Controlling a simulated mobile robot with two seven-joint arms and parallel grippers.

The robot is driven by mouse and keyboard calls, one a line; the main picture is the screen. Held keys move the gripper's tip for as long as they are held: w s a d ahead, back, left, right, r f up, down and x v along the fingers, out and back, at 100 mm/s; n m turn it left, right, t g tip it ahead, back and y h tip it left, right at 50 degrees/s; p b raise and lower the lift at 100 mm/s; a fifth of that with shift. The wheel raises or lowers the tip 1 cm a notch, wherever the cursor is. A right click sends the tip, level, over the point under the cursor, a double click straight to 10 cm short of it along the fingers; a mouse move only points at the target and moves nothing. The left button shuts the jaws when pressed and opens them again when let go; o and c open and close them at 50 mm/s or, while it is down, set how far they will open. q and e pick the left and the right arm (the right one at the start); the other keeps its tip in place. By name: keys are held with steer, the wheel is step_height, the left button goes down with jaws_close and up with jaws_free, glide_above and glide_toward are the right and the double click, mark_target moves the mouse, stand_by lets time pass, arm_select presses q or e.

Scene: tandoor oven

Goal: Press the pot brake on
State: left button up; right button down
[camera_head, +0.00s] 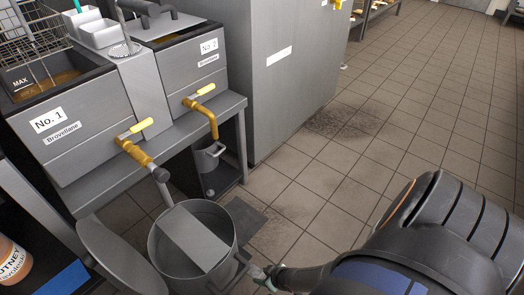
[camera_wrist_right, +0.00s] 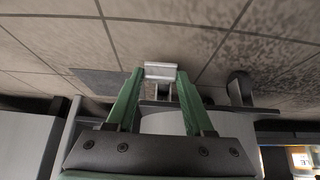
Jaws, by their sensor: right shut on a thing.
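A large grey metal pot (camera_head: 168,252) stands on the floor in front of the fryers, with a flat lighter band across its opening. My right gripper (camera_head: 265,275) is at the pot's right side, low beside its handle (camera_head: 241,268). In the right wrist view, the green fingers of this gripper (camera_wrist_right: 161,75) are shut on a pale metal piece (camera_wrist_right: 160,68), which looks like the handle. I cannot make out a brake on the pot in either view. My left gripper is out of view.
Two fryers, No. 1 (camera_head: 90,150) and No. 2 (camera_head: 190,75), stand behind the pot, with yellow drain taps (camera_head: 138,152) sticking out above it. A smaller pot (camera_head: 207,158) stands under the fryer table. The tiled floor (camera_head: 370,130) at the right is clear.

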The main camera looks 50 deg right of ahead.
steer(key=shift+s+a+f, duration=0.2)
steer(key=shift+s+a, duration=0.05)
steer(key=shift+s, duration=0.15)
steer(key=c, duration=0.7)
jaws_free()
steer(key=o, duration=0.4)
steer(key=shift+w+d+t, duration=0.15)
steer(key=shift+d+t, duration=0.05)
steer(key=shift+t, duration=0.1)
steer(key=shift+r, duration=0.15)
arm_select(q)
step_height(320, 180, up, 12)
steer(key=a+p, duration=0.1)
steer(key=p, duration=0.9)
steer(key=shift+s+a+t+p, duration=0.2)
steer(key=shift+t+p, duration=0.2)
arm_select(e)
steer(key=v, duration=1.2)
steer(key=shift+d+r, duration=0.1)
steer(key=shift+r, duration=0.05)
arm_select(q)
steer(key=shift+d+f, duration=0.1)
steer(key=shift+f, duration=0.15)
